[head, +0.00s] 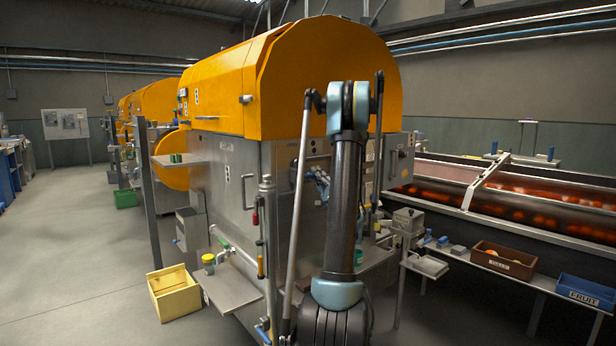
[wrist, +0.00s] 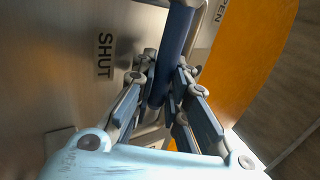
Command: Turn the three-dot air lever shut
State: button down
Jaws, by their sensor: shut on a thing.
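A dark blue lever (wrist: 178,40) runs from the top of the wrist view down between my fingers. My gripper (wrist: 165,82) is shut on this lever, with a finger on each side of it. A SHUT label (wrist: 105,55) is on the metal panel to the left of the lever. An OPEN label (wrist: 222,10) is at the upper right, partly cut by the frame's edge. No dot marks show in the wrist view, so I cannot tell the lever's number from it. In the head view my own arm hides the gripper and the lever.
The orange-hooded extractor (head: 225,160) stands straight ahead. A side shelf (head: 228,288) juts out at its lower left, with a yellow crate (head: 175,293) on the floor beside it. A brown tray (head: 504,262) and a blue FRUIT bin (head: 585,294) are at right.

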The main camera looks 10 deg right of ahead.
jog(key=shift+d+f, duration=0.15)
dwell(0.3)
jog(key=c, duration=1.6)
grip_release()
jog(key=shift+o, duration=0.2)
jog(key=v, duration=0.7)
jog(key=shift+f, duration=0.2)
jog(key=shift+s, duration=0.1)
